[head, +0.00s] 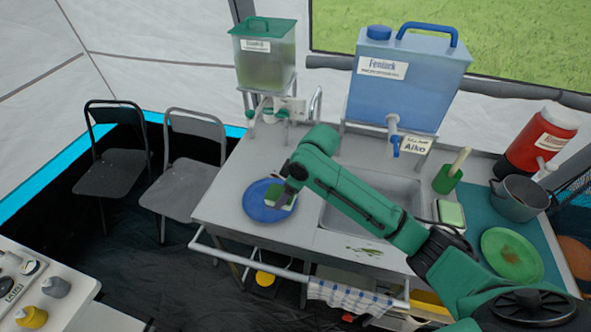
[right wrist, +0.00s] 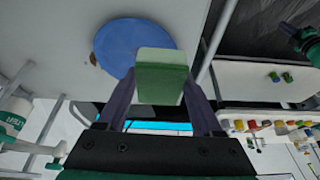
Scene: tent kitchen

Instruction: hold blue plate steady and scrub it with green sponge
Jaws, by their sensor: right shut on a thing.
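The blue plate (head: 258,207) lies on the metal counter, left of the sink. In the right wrist view the plate (right wrist: 118,45) has a small brown spot near its left rim. My right gripper (head: 284,197) is over the plate's right part, shut on the green sponge (right wrist: 160,72). The sponge hides part of the plate; I cannot tell whether it touches it. What seems to be my left gripper (right wrist: 290,30) shows only at the right edge of the right wrist view, away from the plate; its jaws are unclear.
The sink (head: 372,204) is right of the plate, with the blue water tank (head: 408,82) behind. A green plate (head: 512,255) with a brown stain and a grey pot (head: 520,196) stand at the right. A rail (head: 290,270) runs along the counter's front.

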